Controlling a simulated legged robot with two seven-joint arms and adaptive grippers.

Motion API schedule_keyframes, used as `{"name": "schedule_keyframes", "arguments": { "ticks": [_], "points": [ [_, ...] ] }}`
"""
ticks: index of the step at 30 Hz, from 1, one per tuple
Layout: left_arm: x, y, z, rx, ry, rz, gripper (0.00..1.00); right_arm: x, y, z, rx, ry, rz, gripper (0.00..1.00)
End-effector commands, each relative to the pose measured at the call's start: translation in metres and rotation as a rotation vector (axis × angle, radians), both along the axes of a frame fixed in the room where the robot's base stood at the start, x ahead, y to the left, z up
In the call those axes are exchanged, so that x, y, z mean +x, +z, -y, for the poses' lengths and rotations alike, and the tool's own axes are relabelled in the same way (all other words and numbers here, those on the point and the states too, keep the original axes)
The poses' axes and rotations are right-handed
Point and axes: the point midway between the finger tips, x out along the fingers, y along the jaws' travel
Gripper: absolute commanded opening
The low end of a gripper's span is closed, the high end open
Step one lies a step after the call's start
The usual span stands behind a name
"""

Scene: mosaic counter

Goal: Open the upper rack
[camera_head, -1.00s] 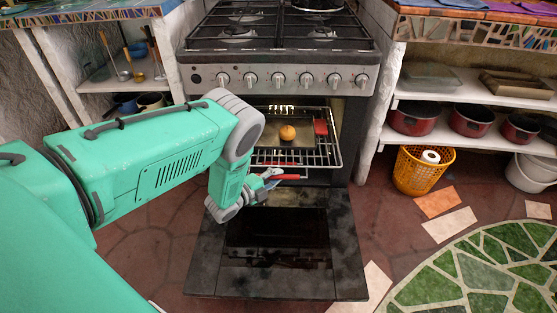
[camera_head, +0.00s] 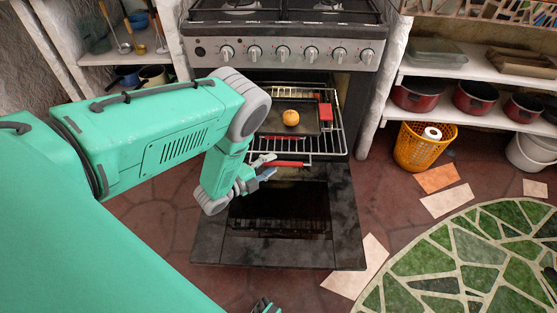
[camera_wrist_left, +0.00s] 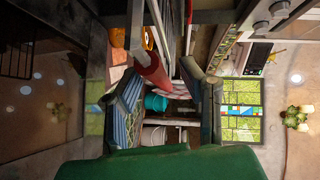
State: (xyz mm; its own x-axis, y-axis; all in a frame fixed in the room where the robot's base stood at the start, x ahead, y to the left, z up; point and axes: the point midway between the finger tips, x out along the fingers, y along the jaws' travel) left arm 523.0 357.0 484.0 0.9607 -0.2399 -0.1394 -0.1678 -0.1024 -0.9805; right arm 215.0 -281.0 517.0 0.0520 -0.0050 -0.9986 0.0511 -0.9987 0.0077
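The upper rack (camera_head: 338,140), a wire rack, stands out from the open oven above the lowered door. A red handle (camera_head: 288,164) is on its front edge. The rack bears a dark tray (camera_head: 299,128) with an orange fruit (camera_head: 291,118) and a red block (camera_head: 326,112). My left gripper (camera_head: 272,165) is open at the left end of the handle. In the left wrist view the red handle (camera_wrist_left: 151,70) shows between the parted fingers, nearer the left one; contact is unclear. A small dark part at the bottom edge appears to be my right gripper (camera_head: 265,306); its fingers are unclear.
The oven door (camera_head: 340,215) lies lowered below the rack. An orange basket (camera_head: 420,150) and shelves with red pots (camera_head: 420,96) stand on the right. Another shelf (camera_head: 105,58) is on the left.

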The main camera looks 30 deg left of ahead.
Motion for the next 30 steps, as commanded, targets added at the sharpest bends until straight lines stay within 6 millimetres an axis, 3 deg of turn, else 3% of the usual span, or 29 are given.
{"name": "schedule_keyframes", "arguments": {
  "ticks": [6, 12, 30],
  "points": [
    [-0.046, 0.005, -0.012, 0.000, 0.001, -0.005, 0.35, 0.000, 0.000, 0.000, 0.000, 0.000, 0.000, 0.40],
    [-0.070, 0.008, -0.018, 0.001, -0.001, -0.004, 0.35, 0.000, 0.000, 0.000, 0.000, 0.000, 0.000, 0.40],
    [-0.075, 0.009, -0.019, 0.000, 0.000, -0.002, 0.35, 0.002, -0.001, 0.000, 0.000, 0.000, -0.002, 0.40]
  ]
}}
